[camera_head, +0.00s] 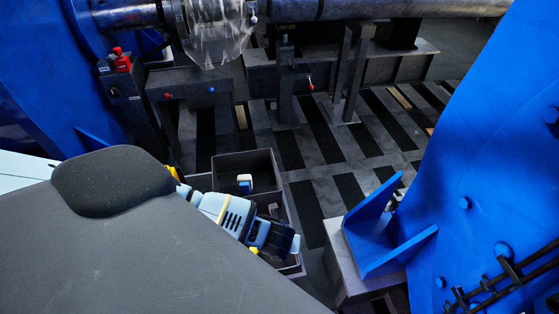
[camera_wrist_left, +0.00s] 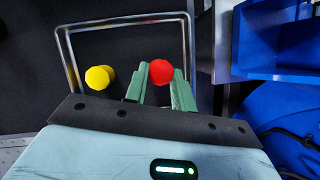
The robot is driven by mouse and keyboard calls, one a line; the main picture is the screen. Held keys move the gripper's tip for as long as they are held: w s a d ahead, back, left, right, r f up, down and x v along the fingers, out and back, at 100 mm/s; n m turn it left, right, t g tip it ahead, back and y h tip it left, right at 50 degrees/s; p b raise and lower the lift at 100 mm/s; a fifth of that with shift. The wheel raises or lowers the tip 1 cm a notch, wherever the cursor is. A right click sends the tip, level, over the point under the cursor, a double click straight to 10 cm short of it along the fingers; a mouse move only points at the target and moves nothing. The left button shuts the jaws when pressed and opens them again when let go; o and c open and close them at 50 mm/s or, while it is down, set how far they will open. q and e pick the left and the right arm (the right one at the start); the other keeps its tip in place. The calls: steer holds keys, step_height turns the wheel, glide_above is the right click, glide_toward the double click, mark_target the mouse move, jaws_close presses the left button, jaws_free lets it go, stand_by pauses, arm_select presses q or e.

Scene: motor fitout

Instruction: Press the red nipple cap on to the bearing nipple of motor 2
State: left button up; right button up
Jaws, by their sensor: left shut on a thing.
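The red nipple cap (camera_wrist_left: 162,71) shows in the left wrist view as a round red end between the two green fingers. My left gripper (camera_wrist_left: 161,84) is shut on it, over a dark tray with a pale metal rim (camera_wrist_left: 66,50). I cannot tell how far the cap is above the tray floor. A yellow cap (camera_wrist_left: 98,77) stands in the same tray, left of the fingers. In the head view my left gripper (camera_head: 283,241) is at the tray area, and its fingertips and the red cap cannot be made out. I cannot identify motor 2's bearing nipple. My right gripper is not in view.
A dark open bin (camera_head: 268,160) stands behind my left wrist. Blue housings rise at both sides; the right one has a blue bracket (camera_head: 385,235). A horizontal shaft (camera_head: 350,8) crosses the back. A red-topped part (camera_head: 121,60) stands back left. Slatted floor lies between.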

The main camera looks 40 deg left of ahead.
arm_select(q)
steer(key=shift+v, duration=1.2)
steer(key=s+d+r, duration=0.1)
steer(key=s+d, duration=0.7)
steer(key=s, duration=0.4)
steer(key=shift+s+d+p, duration=0.2)
steer(key=shift+d+p, duration=0.1)
steer(key=shift+p, duration=0.15)
